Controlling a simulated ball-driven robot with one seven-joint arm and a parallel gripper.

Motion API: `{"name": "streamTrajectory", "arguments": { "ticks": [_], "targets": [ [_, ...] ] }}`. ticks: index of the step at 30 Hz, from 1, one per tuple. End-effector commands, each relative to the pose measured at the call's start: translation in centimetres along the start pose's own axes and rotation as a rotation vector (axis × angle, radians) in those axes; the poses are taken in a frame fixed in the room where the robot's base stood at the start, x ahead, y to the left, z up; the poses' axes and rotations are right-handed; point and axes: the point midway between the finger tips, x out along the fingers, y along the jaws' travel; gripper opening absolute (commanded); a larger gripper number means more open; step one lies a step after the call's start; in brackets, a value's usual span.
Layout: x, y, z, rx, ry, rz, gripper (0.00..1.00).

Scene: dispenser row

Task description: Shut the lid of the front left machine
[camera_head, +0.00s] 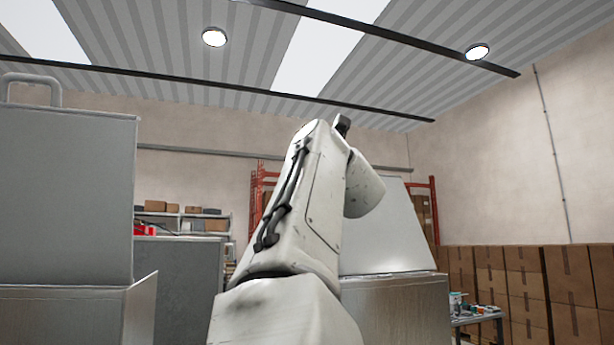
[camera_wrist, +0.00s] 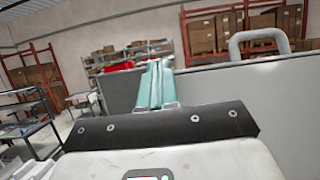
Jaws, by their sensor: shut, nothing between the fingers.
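The front left machine (camera_head: 60,315) stands close at the left edge of the head view. Its grey lid (camera_head: 65,185) is raised, standing above the body, with a loop handle (camera_head: 30,88) on its top edge. In the wrist view, my gripper (camera_wrist: 155,68) has its teal fingers together with nothing between them. Behind the fingers is a grey panel (camera_wrist: 235,85) with a loop handle (camera_wrist: 258,42), which looks like a raised lid. I cannot tell whether the fingers touch it. My arm hides the gripper in the head view.
Another machine (camera_head: 400,310) with a tilted, raised lid (camera_head: 385,240) stands behind my arm at the right. A grey cabinet-like unit (camera_head: 185,280) is farther back. Stacked cartons (camera_head: 560,285) line the right wall. A dark trolley (camera_wrist: 25,120) stands left in the wrist view.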

Motion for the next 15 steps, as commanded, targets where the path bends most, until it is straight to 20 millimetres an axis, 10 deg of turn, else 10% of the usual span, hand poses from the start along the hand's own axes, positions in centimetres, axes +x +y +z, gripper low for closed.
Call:
{"name": "streamTrajectory", "arguments": {
  "ticks": [15],
  "targets": [
    [3.6, -0.1, -3.3, 0.001, 0.002, 0.000, 0.00]
  ]
}}
